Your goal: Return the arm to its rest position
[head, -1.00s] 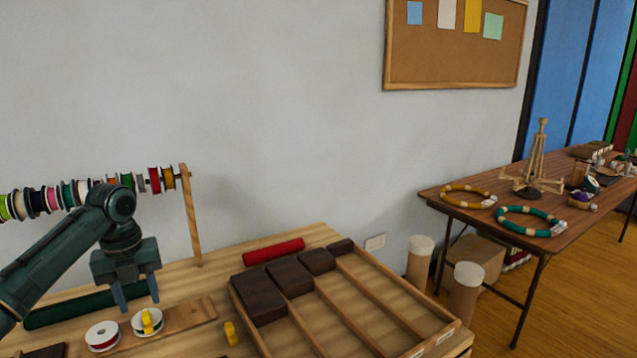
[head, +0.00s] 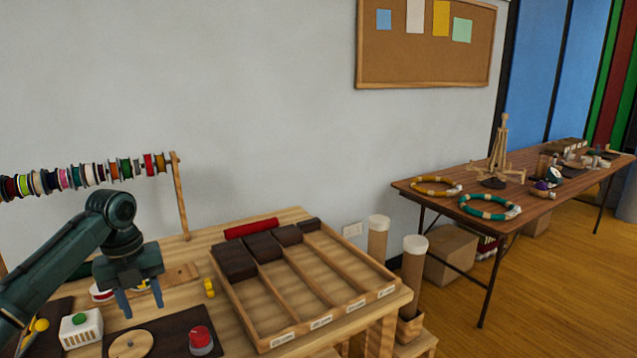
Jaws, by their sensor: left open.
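My left gripper (head: 142,304) is open and empty, pointing down over the wooden table (head: 290,216) at lower left. Its arm comes in from the left edge, bent at the elbow. The fingers hang in front of a wooden board (head: 182,273) and above a dark mat (head: 165,333). A ribbon spool (head: 101,292) is partly hidden behind the gripper. My right gripper is not in view.
A divided wooden tray (head: 262,304) with dark blocks lies right of the gripper. A spool rack (head: 182,205) stands behind. A brown folding table (head: 541,200) stands at right.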

